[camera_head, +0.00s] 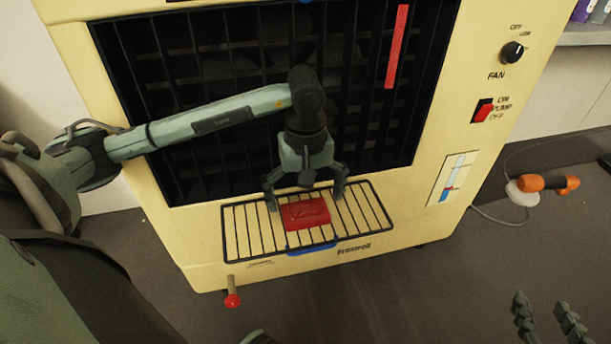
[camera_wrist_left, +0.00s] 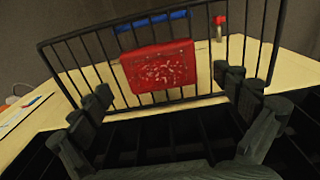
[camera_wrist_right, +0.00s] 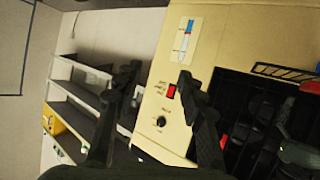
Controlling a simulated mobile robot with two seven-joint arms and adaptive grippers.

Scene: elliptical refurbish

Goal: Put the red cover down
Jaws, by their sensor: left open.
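The red cover (camera_head: 306,213) is a small red rectangular piece lying flat on the black wire rack (camera_head: 242,232) at the front of the yellow machine (camera_head: 205,238). The left wrist view shows the cover (camera_wrist_left: 160,68) with pale scuffs on its face. My left gripper (camera_head: 305,195) is open above and behind the cover. Its fingers stand wide apart, one towards each side of it, and nothing is between them in the left wrist view (camera_wrist_left: 168,95). My right gripper (camera_head: 545,315) is at the lower right, away from the rack; its fingers are apart and empty in the right wrist view (camera_wrist_right: 158,80).
A blue strip (camera_head: 311,249) runs along the rack's front edge, and a red-knobbed lever (camera_head: 232,299) sticks out at lower left. A red bar (camera_head: 397,47) is on the dark grille above. An orange-and-black tool (camera_head: 548,183) lies to the right. The front floor looks clear.

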